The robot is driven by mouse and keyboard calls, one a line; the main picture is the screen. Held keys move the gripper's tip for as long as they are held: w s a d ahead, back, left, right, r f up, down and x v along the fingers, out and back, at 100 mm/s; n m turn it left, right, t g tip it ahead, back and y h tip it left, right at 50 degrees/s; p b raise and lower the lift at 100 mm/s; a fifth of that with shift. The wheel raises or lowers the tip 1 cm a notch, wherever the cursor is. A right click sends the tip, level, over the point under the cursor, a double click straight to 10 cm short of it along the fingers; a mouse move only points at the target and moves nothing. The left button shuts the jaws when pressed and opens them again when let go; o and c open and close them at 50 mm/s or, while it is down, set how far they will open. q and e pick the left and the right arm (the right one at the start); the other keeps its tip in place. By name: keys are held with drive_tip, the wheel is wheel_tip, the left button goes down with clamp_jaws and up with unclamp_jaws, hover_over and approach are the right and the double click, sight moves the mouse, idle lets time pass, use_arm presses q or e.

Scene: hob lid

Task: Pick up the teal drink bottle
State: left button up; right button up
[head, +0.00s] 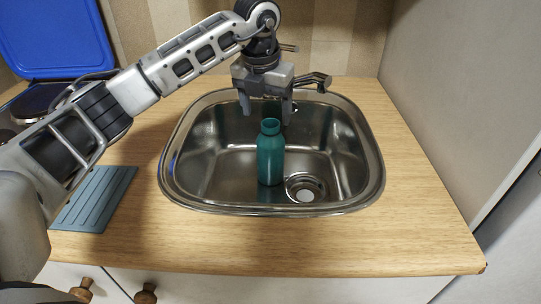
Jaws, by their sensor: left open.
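The teal drink bottle (270,157) stands upright in the metal sink (372,180), beside the drain. My left gripper (266,110) points down with its jaws open, at the top of the bottle in the picture. One finger shows on either side of the bottle's mouth in the picture, and nothing is between them. I cannot tell whether the fingers are level with the bottle or behind it. My right gripper is not in view.
A tap (315,80) stands behind the sink. A blue raised lid (60,35) and a hob (38,100) are at the back left. A blue-grey ridged mat (95,198) lies left of the sink. A wall closes the right side. The wooden counter (290,240) in front is clear.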

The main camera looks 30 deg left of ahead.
sight(271, 125)
use_arm(q)
drive_tip(key=f, duration=0.3)
drive_tip(key=w+f, duration=0.1)
drive_tip(key=f, duration=0.1)
drive_tip(key=shift+d, duration=0.25)
drive_tip(key=shift+w, duration=0.1)
clamp_jaws()
drive_tip(key=shift+r, duration=0.15)
